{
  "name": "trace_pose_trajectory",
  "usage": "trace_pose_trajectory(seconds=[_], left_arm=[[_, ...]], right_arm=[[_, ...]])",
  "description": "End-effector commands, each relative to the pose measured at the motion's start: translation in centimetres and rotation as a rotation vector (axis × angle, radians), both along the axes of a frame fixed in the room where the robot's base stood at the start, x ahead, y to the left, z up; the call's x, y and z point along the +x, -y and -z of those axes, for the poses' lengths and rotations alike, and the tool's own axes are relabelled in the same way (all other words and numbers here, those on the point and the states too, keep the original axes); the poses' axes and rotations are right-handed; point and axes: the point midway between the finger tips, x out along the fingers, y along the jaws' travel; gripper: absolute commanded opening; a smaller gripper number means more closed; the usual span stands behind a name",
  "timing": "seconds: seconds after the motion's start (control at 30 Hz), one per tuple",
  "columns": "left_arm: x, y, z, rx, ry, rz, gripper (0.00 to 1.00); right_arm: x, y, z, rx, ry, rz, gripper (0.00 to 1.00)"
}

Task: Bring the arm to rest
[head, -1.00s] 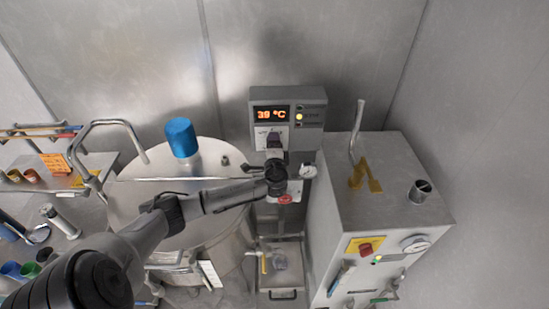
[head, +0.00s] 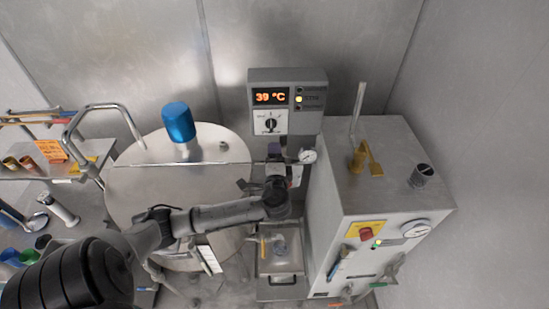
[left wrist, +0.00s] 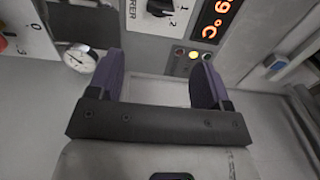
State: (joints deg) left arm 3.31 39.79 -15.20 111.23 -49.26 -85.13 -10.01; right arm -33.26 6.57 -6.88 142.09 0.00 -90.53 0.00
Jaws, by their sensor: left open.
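My left gripper (head: 274,152) is in front of the wall, just below a grey control box (head: 312,98) with a 39 °C display and a black knob (head: 270,122). In the left wrist view its two purple fingers (left wrist: 157,80) are spread wide with nothing between them. The knob (left wrist: 160,6) and display (left wrist: 214,22) show beyond the fingertips, apart from them. My left arm (head: 215,215) reaches in from the lower left, across the front of a steel tank. My right gripper is not in view.
The round steel tank (head: 135,190) with a blue cap (head: 179,122) stands left. A grey machine cabinet (head: 385,165) stands close on the right. A small gauge (head: 308,156) is beside my gripper. A tray (head: 282,281) sits below. A shelf with cups (head: 27,162) is far left.

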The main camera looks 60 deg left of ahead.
Motion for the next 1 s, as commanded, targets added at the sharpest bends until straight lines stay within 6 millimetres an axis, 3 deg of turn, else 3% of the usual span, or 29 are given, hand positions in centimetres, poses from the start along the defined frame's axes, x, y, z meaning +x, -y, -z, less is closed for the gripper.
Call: trace_pose_trajectory(seconds=[0.63,0.77,0.9,1.0], left_arm=[[0.0,0.0,0.0,-0.006,0.01,0.0,0.72],[-0.1,0.2,1.1,-0.109,0.028,-0.005,0.72],[-0.2,2.7,1.5,-0.336,0.043,0.054,0.72],[-0.7,7.0,1.9,-0.574,0.052,0.126,0.72]], right_arm=[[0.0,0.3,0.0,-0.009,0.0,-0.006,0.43],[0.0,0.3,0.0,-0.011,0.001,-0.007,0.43],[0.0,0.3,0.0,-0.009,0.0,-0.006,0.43],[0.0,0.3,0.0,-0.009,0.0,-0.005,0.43]])
